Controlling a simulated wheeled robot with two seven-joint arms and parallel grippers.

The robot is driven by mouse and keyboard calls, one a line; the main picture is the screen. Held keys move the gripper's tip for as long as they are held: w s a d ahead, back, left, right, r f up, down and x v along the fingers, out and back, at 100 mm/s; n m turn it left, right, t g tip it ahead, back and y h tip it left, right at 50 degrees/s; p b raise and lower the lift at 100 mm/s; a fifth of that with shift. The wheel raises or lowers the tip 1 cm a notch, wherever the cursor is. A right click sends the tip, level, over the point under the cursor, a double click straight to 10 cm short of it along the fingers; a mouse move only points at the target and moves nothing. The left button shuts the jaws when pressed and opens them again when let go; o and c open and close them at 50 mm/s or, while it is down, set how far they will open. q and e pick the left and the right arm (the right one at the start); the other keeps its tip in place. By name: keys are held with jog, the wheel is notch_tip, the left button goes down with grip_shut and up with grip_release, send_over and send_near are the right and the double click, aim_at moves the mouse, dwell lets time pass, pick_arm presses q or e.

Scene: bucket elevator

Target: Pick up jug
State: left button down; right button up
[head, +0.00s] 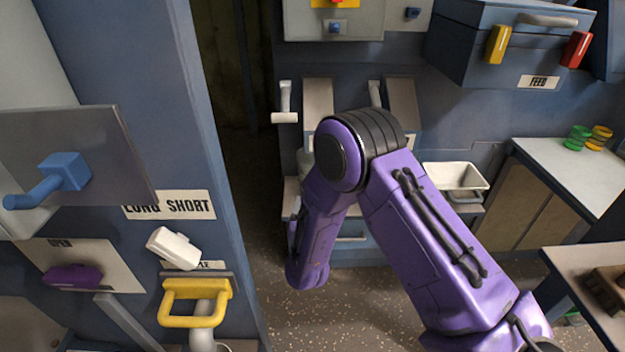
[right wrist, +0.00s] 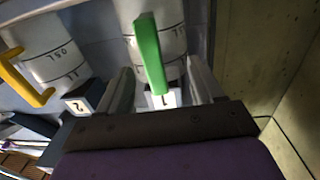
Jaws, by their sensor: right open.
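A translucent white jug with a green handle (right wrist: 150,52) and dark measuring marks stands ahead of my right gripper (right wrist: 163,86) in the right wrist view. The gripper is open, one finger on each side of the handle's near end; I cannot tell whether they touch it. A second white jug (right wrist: 48,52) with a yellow handle (right wrist: 24,78) is to the left. In the head view my right arm's purple links fill the middle, and the right gripper is hidden. My left gripper is not in view.
Number tags 1 (right wrist: 163,99) and 2 (right wrist: 80,104) are near the jugs. In the head view, a white tray (head: 455,177) is right of my arm, and a blue FEED box (head: 510,45) hangs above.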

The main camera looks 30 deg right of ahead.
jog(key=x, duration=0.6)
jog(key=shift+d+f, duration=0.35)
jog(key=shift+d, duration=0.3)
jog(key=shift+a, duration=0.1)
grip_shut()
